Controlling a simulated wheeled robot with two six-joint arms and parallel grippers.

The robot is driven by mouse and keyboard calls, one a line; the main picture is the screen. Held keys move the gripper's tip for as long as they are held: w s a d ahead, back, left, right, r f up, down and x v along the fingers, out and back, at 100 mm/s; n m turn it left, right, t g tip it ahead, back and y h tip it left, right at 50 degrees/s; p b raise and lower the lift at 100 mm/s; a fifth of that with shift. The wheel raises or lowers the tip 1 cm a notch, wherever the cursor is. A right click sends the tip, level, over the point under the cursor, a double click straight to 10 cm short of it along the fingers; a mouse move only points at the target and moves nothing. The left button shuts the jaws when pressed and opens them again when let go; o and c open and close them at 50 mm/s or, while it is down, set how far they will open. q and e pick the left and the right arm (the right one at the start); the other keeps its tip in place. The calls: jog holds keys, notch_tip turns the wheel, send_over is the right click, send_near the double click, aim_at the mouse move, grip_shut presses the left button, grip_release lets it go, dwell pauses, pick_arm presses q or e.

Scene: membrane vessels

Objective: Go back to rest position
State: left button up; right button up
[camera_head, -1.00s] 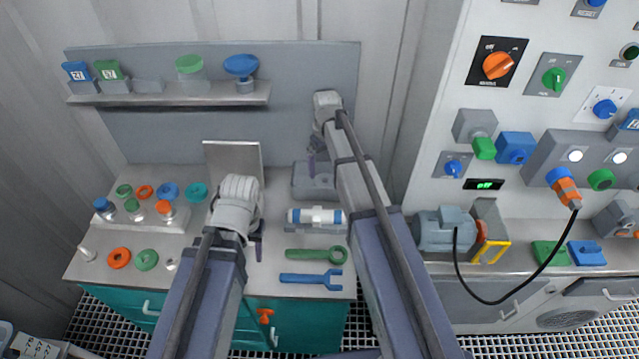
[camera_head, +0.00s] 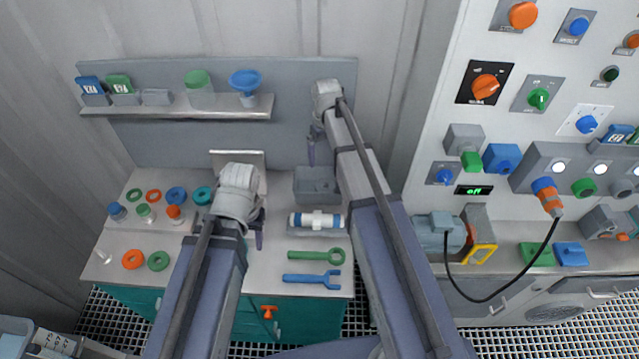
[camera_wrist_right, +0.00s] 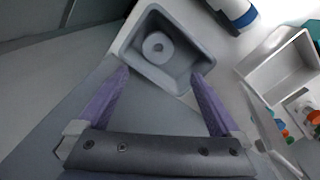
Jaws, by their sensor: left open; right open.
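My left gripper (camera_head: 259,232) hangs over the left part of the workbench, left of the white and blue vessel (camera_head: 303,220); its purple fingers are partly hidden by the wrist, and no object shows in it. My right gripper (camera_head: 312,152) is up in front of the back panel, above the grey bin (camera_head: 316,186). In the right wrist view its two purple fingers (camera_wrist_right: 160,73) are apart, with nothing between them.
A green wrench (camera_head: 316,256) and blue wrench (camera_head: 312,279) lie at the bench front. Coloured rings and capped bottles stand at left. A shelf (camera_head: 180,108) is behind. A control panel (camera_head: 430,140) with a cable (camera_head: 500,298) stands at right.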

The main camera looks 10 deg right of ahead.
dwell(0.5)
jog(key=s+a+f+b, duration=0.1)
jog(key=s+a, duration=0.3)
jog(key=s, duration=0.4)
jog(key=s+a+f+b, duration=0.2)
jog(key=s+a, duration=0.3)
jog(key=s, duration=0.3)
jog(key=s+a+f+h+b, duration=0.1)
jog(key=s+a, duration=0.3)
jog(key=s, duration=0.4)
jog(key=shift+a+f+b, duration=0.15)
jog(key=shift+f+b, duration=0.05)
jog(key=shift+b, duration=0.1)
